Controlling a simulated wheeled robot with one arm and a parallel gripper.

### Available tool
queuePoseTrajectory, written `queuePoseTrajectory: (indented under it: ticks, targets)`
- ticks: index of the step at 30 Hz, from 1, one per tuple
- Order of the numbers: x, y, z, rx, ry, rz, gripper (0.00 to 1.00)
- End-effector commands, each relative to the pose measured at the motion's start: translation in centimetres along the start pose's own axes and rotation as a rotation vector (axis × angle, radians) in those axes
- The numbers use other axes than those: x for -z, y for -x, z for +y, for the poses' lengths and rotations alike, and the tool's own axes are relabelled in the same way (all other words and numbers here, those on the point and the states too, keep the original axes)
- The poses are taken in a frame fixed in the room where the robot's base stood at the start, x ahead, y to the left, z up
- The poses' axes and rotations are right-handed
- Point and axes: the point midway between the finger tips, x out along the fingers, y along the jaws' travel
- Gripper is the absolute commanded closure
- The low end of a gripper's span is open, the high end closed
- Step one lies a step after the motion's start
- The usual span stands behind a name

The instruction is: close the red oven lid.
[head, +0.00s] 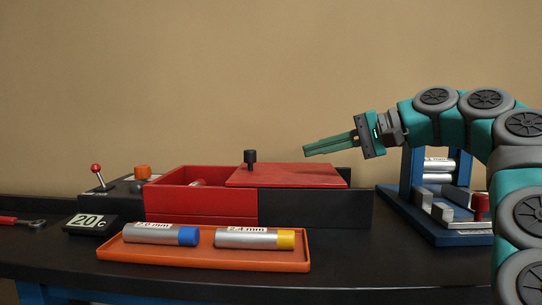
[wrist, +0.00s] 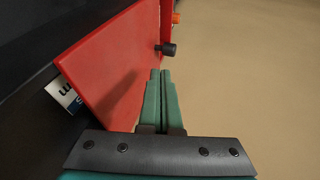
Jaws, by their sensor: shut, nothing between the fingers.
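The red oven lid (head: 285,176) is a flat red plate with a black knob (head: 250,157) near its left end. It lies over the right part of the oven, and the red box (head: 201,204) to its left stands open at the top. My gripper (head: 306,151) is shut and empty. It is above the lid, to the right of the knob, with the fingers pointing left. In the wrist view the lid (wrist: 110,62) fills the left side and the knob (wrist: 168,49) is just beyond the fingertips (wrist: 160,72). The fingers look apart from the knob.
An orange tray (head: 205,263) with two metal cylinders lies in front of the oven. A control panel with a red-tipped lever (head: 97,169) and a display (head: 90,222) are at left. A blue rack (head: 419,198) stands at right. The space above the open box is clear.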

Motion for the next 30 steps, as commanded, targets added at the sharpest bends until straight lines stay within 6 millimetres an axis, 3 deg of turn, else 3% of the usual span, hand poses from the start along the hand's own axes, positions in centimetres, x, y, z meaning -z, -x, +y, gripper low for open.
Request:
queuePoseTrajectory:
  ticks: [15, 21, 30]
  targets:
    - [-0.2, -8.4, -0.8, -0.002, 0.002, -0.003, 1.0]
    - [-0.1, -9.7, -1.2, -0.001, 0.002, -0.001, 1.0]
    - [-0.1, -9.9, -1.2, -0.001, 0.002, 0.001, 1.0]
